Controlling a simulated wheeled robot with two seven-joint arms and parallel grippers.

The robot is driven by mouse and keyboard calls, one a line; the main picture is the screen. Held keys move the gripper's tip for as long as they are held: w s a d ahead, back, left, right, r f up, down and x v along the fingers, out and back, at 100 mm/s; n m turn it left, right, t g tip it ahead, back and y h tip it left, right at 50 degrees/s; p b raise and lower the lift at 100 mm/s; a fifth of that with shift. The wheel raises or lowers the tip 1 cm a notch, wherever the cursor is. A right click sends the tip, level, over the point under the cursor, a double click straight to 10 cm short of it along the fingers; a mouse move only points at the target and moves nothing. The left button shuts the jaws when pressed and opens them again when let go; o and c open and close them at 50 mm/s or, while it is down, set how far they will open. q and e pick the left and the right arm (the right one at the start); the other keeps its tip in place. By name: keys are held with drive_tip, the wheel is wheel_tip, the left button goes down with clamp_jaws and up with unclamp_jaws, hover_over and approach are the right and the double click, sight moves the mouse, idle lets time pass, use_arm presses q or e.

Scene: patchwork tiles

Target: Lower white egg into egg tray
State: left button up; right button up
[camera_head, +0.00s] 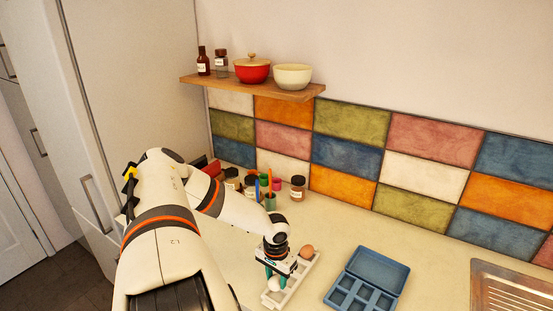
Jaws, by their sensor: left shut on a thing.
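My left gripper (273,277) reaches in from the left and points down over the white egg tray (303,279). It is shut on the white egg (274,284), which shows low between the fingertips at the near left end of the tray. I cannot tell whether the egg touches the tray. A brown egg (307,251) sits at the far right end of the tray. The gripper hides part of the tray's middle and left side. My right gripper is not in view.
A blue compartment box (375,264) stands open to the right of the tray. A metal drainer (510,285) lies at the far right. Jars (297,188) and a cup of pens (269,202) stand at the wall. A shelf (255,87) with bowls hangs above. Counter behind the box is clear.

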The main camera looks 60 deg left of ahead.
sight(276, 285)
use_arm(q)
drive_tip(key=shift+f+b, duration=0.95)
drive_tip(key=shift+f, duration=1)
idle(0.7)
drive_tip(key=o, duration=0.8)
wheel_tip(276, 285, up, 12)
drive_tip(key=shift+a+b, duration=0.1)
drive_tip(key=shift+b, duration=0.45)
